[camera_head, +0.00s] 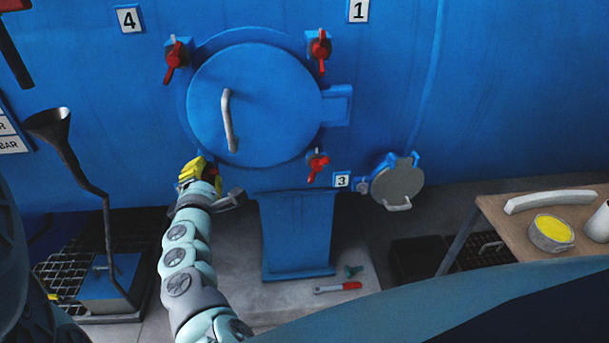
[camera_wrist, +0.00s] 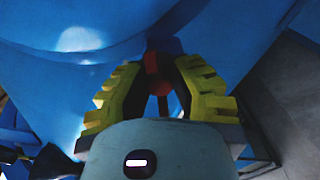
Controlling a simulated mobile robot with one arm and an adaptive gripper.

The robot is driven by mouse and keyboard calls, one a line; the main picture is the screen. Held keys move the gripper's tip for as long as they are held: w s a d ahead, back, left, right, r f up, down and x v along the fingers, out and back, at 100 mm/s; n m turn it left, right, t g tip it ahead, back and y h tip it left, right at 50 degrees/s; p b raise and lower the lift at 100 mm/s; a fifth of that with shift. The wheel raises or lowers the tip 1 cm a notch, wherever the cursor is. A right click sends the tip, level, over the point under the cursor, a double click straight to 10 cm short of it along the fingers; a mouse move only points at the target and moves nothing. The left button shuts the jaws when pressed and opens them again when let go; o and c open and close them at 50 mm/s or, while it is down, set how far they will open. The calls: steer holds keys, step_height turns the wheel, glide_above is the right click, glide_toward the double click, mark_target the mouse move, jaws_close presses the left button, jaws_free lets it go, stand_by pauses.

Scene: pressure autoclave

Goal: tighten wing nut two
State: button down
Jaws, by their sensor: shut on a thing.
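Wing nut two is the red nut (camera_wrist: 157,86) at the lower left of the round blue door (camera_head: 265,95); its number plate does not show. My gripper (camera_head: 197,169), with yellow fingers, reaches up to this corner from below in the head view. In the wrist view my gripper (camera_wrist: 158,72) has its two fingers closed in on either side of the red nut, with the nut between them. The fingers and arm hide most of the nut in the head view, so how far it is screwed down cannot be told.
Other red wing nuts sit at the door's upper left (camera_head: 175,59), upper right (camera_head: 319,50) and lower right (camera_head: 317,167). A door handle (camera_head: 228,120) stands out. A small grey hatch (camera_head: 398,183) is right. A funnel pipe (camera_head: 88,180) stands left; a table (camera_head: 500,222) stands right.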

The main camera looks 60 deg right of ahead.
steer(key=m+b, duration=0.1)
steer(key=m, duration=0.1)
steer(key=m+b, duration=0.1)
steer(key=m, duration=0.1)
steer(key=m+b, duration=0.2)
steer(key=shift+f+m, duration=0.25)
steer(key=shift+m, duration=0.05)
steer(key=m+b, duration=0.2)
steer(key=m, duration=0.3)
steer(key=shift+s+r+m, duration=0.1)
steer(key=shift+m, duration=0.2)
steer(key=m, duration=0.5)
steer(key=shift+d+b, duration=0.1)
steer(key=shift+b, duration=0.3)
steer(key=m, duration=0.5)
steer(key=shift+m, duration=0.4)
steer(key=c, duration=0.8)
jaws_free()
steer(key=shift+r, duration=0.2)
